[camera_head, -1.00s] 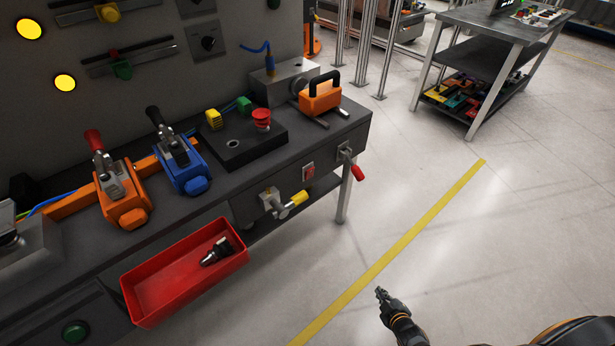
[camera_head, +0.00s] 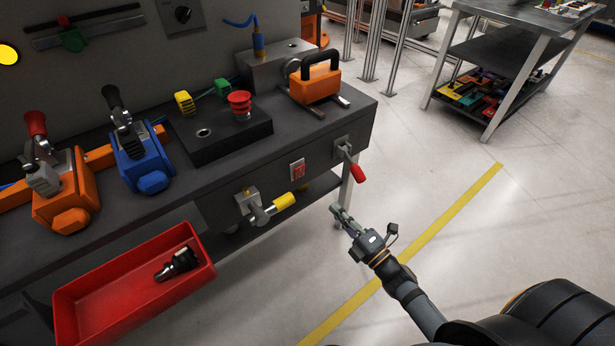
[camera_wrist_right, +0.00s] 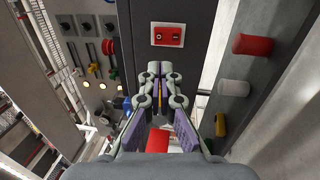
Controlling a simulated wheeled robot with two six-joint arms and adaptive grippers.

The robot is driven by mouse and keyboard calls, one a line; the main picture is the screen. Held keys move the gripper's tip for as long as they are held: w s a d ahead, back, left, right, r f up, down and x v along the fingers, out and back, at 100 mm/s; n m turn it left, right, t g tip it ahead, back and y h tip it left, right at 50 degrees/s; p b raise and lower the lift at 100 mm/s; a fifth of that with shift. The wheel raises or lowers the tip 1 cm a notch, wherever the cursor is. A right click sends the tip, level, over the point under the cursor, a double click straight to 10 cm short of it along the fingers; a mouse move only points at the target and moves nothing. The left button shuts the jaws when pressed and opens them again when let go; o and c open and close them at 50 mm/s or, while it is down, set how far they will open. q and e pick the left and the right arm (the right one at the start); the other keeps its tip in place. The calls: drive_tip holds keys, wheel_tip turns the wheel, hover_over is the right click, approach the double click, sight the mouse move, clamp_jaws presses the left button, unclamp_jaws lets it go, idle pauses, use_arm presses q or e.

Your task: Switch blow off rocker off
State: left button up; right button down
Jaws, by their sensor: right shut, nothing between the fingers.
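The red rocker (camera_head: 297,169) is set in a small pale plate on the dark front face of the bench. In the right wrist view a red rocker (camera_wrist_right: 168,35) shows beyond the fingertips, on a dark panel. Which way it is tipped is too small to tell. My right gripper (camera_head: 338,213) is in front of the bench, to the right of and below the rocker in the head view, apart from it. Its fingers (camera_wrist_right: 165,68) are shut with nothing between them. My left gripper is not in view.
A yellow-handled valve (camera_head: 282,201) is left of the gripper and a red-handled lever (camera_head: 355,170) is above it. A red tray (camera_head: 75,310) hangs at the bench front. The floor on the right is clear around a yellow line (camera_head: 455,213).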

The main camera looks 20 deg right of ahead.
sight(301, 169)
drive_tip(key=p+x, duration=0.1)
drive_tip(key=x, duration=1.1)
drive_tip(key=shift+w, duration=0.25)
drive_tip(key=shift+w+a, duration=0.25)
drive_tip(key=shift+w, duration=0.25)
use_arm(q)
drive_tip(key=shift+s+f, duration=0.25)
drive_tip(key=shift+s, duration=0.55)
use_arm(e)
drive_tip(key=shift+r, duration=0.1)
